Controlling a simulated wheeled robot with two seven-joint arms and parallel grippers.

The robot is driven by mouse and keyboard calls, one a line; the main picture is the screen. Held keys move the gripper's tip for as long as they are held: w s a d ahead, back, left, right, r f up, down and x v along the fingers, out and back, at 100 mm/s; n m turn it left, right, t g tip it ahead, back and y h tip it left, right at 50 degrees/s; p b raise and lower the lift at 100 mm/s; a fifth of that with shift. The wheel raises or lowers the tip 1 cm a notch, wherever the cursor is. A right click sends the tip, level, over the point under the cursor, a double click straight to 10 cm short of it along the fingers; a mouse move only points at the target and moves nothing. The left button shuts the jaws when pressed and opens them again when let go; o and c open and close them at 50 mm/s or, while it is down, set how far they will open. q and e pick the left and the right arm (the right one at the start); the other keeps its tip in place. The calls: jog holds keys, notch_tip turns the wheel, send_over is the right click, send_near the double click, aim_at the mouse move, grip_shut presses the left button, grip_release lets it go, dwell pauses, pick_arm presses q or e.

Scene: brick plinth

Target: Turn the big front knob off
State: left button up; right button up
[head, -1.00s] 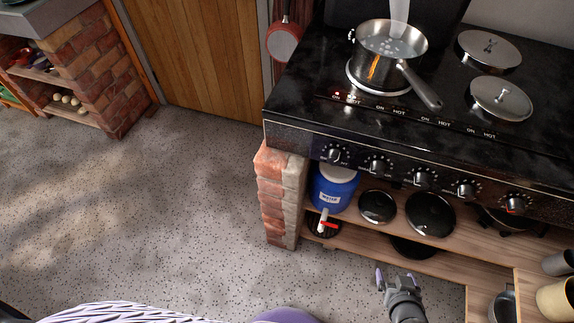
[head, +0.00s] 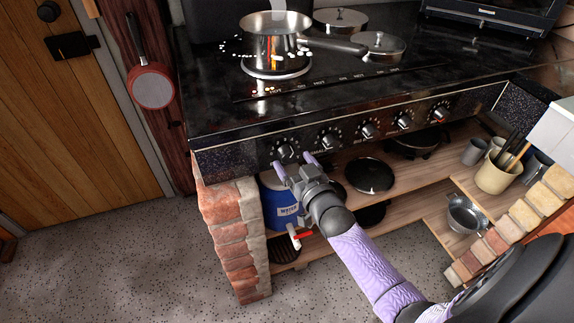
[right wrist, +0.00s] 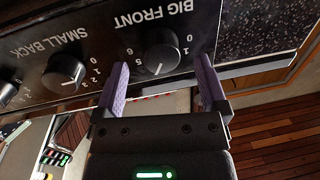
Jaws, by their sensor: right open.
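The big front knob (head: 285,151) is the leftmost on the stove's front panel. In the right wrist view the black knob (right wrist: 161,52) sits under the words BIG FRONT, seen upside down. Its white pointer line is turned away from the 0 marks. My right gripper (head: 293,161) is open just in front of this knob. In the right wrist view its purple fingers (right wrist: 163,66) lie on either side of the knob, with nothing between them that looks gripped; contact cannot be told. My left gripper is not in view.
A steel pot (head: 273,40) stands on the left burner, its handle to the right. The small back knob (right wrist: 64,72) is the neighbouring one. Below are a wooden shelf (head: 405,182), a blue container (head: 279,208) and a brick pillar (head: 236,240). A red pan (head: 152,87) hangs left.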

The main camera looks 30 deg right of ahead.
jog(key=shift+w+d, duration=0.1)
jog(key=shift+w, duration=0.7)
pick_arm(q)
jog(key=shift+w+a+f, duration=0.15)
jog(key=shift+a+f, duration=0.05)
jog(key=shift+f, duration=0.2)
pick_arm(e)
jog(key=shift+w, duration=0.1)
jog(key=c, duration=0.4)
grip_shut()
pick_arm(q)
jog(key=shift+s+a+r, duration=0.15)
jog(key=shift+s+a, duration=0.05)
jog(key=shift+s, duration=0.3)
